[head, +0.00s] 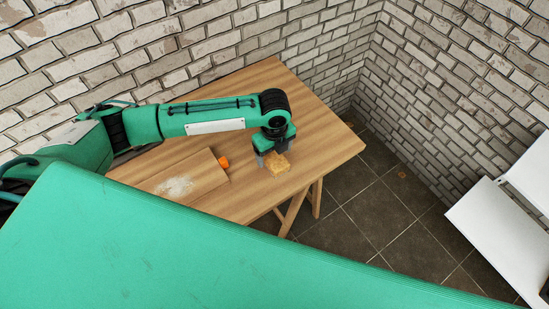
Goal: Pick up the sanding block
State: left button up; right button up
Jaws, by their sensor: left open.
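The sanding block (278,167) is a small tan-yellow block lying on the wooden table (325,135), near its right front part. My left gripper (270,158) points down right at the block, with its fingers apart. One finger shows on the left of the block; the other is partly hidden behind it. I cannot tell whether the fingers touch the block. My right gripper is out of the picture.
A flat wooden board (205,180) with a pale dusty patch lies on the table to the left. A small orange object (223,162) is at its edge. Brick walls (310,45) stand behind. A white shelf-like unit (490,225) stands at the right. The table's right end is clear.

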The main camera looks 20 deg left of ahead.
aim_at(274, 157)
pick_arm(q)
notch_tip(274, 157, down, 3)
jog(key=shift+f, duration=0.2)
jog(key=c, duration=1.1)
jog(key=shift+r, duration=0.15)
jog(key=shift+w+r, duration=0.1)
jog(key=shift+r, duration=0.15)
jog(key=shift+r+b, duration=1.1)
jog(key=shift+r, duration=8.55)
